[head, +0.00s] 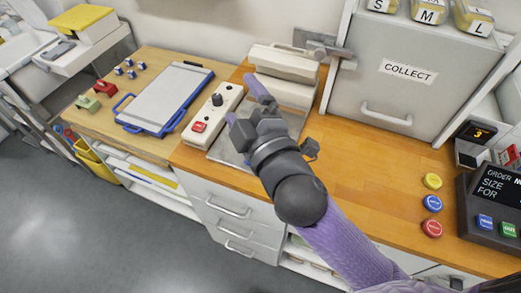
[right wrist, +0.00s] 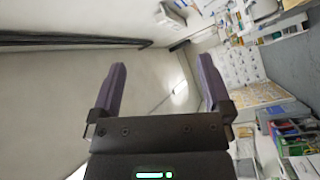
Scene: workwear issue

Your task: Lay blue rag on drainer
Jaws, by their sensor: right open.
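I cannot make out a blue rag or a drainer for certain in either view. A white board or tray with a blue frame (head: 165,97) lies on the left part of the counter. My right gripper (head: 241,97) is over the counter, above a grey metal plate (head: 220,152) and beside a cream control box. My forearm and gripper hide part of the plate. In the right wrist view the right gripper (right wrist: 160,65) has its two fingers wide apart, with nothing between them. My left gripper is not in view.
The control box (head: 212,113) has a black knob and red button. A cream press-like machine (head: 283,75) stands behind. A grey COLLECT cabinet (head: 410,70) is at back right. Coloured buttons (head: 432,203) and an order display (head: 492,205) are at right. The wooden counter (head: 365,160) between is clear.

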